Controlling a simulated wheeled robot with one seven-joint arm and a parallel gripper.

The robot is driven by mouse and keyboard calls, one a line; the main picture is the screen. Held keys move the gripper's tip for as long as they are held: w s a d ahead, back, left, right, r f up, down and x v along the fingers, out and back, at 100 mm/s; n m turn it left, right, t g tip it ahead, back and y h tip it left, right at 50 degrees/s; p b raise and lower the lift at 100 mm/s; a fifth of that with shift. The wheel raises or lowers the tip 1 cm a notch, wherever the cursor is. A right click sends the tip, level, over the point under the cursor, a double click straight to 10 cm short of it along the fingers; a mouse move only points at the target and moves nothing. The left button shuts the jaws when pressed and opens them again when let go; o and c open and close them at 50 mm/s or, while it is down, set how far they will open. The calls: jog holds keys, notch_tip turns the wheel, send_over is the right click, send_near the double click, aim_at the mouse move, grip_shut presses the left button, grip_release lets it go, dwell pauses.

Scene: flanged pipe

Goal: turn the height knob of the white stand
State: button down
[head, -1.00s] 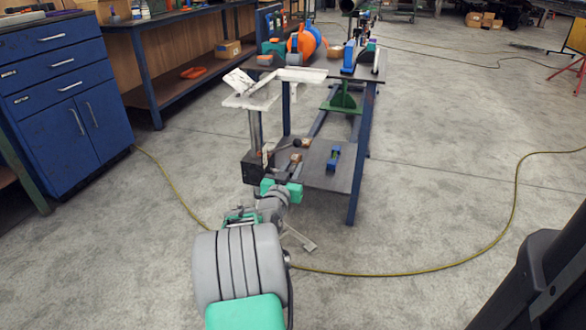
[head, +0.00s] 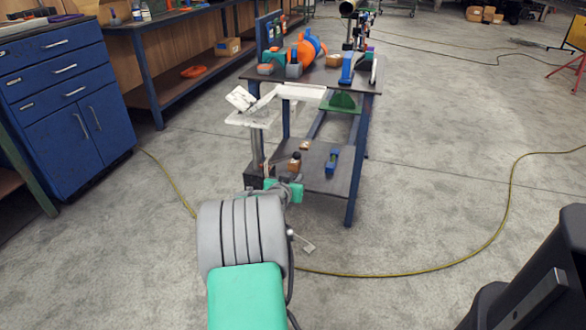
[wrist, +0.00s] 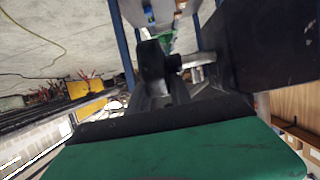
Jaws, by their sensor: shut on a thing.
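The white stand in the head view has a white top (head: 252,118) on a grey column (head: 257,147), with a dark block (head: 258,174) low down, partly hidden by my arm. My gripper (head: 283,186) is beside that block. In the wrist view, a dark knob (wrist: 153,60) sits on a short metal shaft (wrist: 198,60) that runs right into the dark block (wrist: 265,45). My gripper (wrist: 165,92) is shut on the knob. The finger contact is dark and partly hidden.
A blue-legged table (head: 350,195) stands just behind the stand, with an orange machine (head: 303,52) on top and a blue item (head: 332,160) on its lower shelf. A blue cabinet (head: 70,95) is at left. A yellow cable (head: 420,272) crosses the open floor at right.

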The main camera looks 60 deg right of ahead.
jog(key=shift+d+f+g+y+p, duration=0.1)
jog(key=shift+d+g+y+p, duration=0.1)
jog(key=shift+y+p, duration=0.9)
jog(key=shift+d+f+g+y+p, duration=0.1)
jog(key=shift+d+y+p, duration=0.1)
jog(key=shift+y+p, duration=0.85)
jog(key=shift+w, duration=0.1)
jog(key=c, duration=1.2)
grip_release()
jog(key=shift+o, duration=0.2)
jog(key=p+v, duration=0.2)
jog(key=v, duration=0.5)
jog(key=shift+a+r, duration=0.15)
jog(key=shift+a, duration=0.25)
